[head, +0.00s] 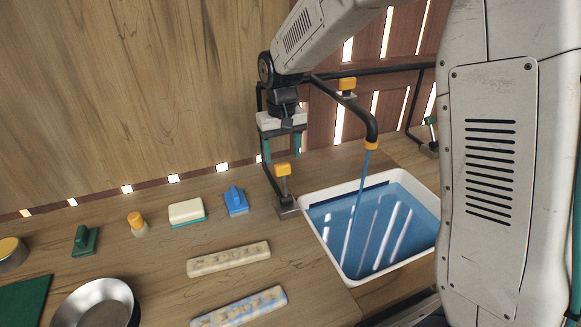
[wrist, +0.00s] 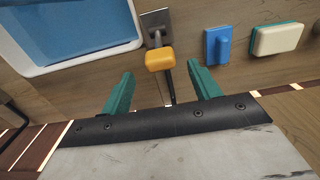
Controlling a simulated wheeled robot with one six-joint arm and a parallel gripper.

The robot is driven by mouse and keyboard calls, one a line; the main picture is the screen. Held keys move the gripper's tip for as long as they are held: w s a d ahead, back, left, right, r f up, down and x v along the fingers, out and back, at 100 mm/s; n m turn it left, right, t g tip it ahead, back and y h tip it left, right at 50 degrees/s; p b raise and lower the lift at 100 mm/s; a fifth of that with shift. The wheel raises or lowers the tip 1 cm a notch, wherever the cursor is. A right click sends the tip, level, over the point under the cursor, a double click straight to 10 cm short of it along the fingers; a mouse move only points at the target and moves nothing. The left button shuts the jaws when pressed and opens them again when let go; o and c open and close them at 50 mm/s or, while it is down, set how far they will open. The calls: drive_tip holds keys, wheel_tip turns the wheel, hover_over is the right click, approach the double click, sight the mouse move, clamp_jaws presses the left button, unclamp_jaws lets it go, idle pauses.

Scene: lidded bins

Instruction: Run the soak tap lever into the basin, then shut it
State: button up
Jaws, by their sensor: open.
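A white basin (head: 331,252) holds blue water (head: 375,230). A black spout with a yellow tip (head: 371,146) hangs over it, and a thin blue stream (head: 357,200) runs from the tip into the water. A yellow-topped lever (head: 282,170) stands on a metal base beside the basin's left corner; it also shows in the wrist view (wrist: 160,60). My gripper (head: 283,155) is open just above and behind this lever. In the wrist view its green fingers (wrist: 160,78) are on either side of the yellow top, with nothing held. Contact cannot be told.
Another yellow handle (head: 347,84) sits on the black pipe behind. A blue block (head: 235,201), a cream-and-teal sponge (head: 187,212) and a yellow-capped bottle (head: 137,224) stand to the left. Two long patterned bars (head: 228,259) and a metal bowl (head: 96,303) lie in front.

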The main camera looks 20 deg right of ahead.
sight(283, 164)
drive_tip(key=shift+f, duration=2.25)
